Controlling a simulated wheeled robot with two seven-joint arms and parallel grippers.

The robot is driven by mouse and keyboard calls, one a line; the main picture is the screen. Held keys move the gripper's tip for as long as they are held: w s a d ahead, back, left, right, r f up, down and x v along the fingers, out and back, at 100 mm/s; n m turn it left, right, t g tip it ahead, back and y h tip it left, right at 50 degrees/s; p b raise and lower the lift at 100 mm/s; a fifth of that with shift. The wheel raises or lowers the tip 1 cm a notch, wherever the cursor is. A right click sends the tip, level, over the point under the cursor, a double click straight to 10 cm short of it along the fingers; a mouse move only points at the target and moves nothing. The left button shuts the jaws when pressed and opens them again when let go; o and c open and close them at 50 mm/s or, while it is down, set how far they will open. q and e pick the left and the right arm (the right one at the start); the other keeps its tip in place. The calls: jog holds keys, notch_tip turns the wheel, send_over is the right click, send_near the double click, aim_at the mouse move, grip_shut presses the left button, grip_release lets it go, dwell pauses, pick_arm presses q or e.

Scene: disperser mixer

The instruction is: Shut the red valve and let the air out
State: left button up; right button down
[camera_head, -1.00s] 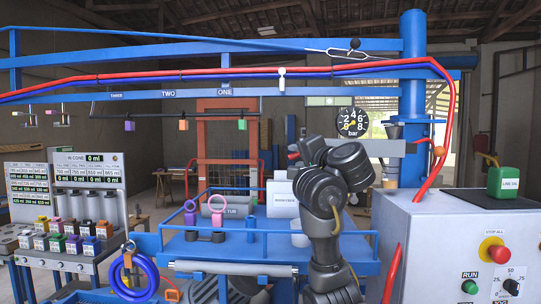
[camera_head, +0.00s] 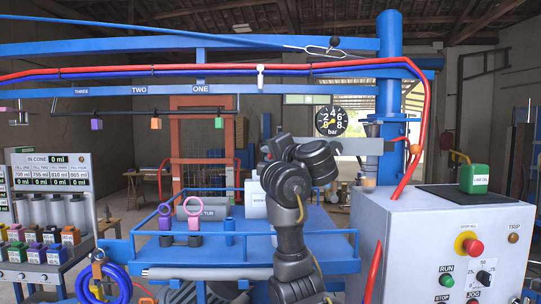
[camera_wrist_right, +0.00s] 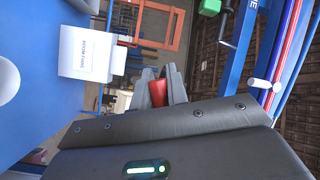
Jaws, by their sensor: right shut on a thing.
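In the right wrist view my right gripper (camera_wrist_right: 160,85) is shut on a red part (camera_wrist_right: 158,95), which looks like the red valve's handle. The rest of the valve is hidden. In the head view my right arm (camera_head: 288,185) rises at the centre, and its dark wrist links hide the fingertips and the red part. A round black pressure gauge (camera_head: 330,122) marked in bar, with a yellow needle, is just above and right of the wrist. The exact reading is too small to tell. My left gripper is not in view.
A grey control cabinet (camera_head: 415,225) with a red stop button (camera_head: 468,244) stands at right. A blue post (camera_head: 390,95) and red hose (camera_head: 424,115) are near my wrist.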

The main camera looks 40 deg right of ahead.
notch_tip(320, 180, up, 2)
jog(key=m+t+b, duration=0.1)
jog(key=m+b, duration=0.1)
jog(key=b, duration=0.1)
jog(key=m+t+h+b, duration=0.1)
jog(key=m+b, duration=0.1)
jog(key=b, duration=0.1)
jog(key=shift+r+m+b, duration=0.15)
jog(key=shift+m+b, duration=0.15)
jog(key=shift+b, duration=0.05)
jog(key=shift+a, duration=0.1)
jog(key=c, duration=1.4)
grip_release()
jog(key=shift+s, duration=0.1)
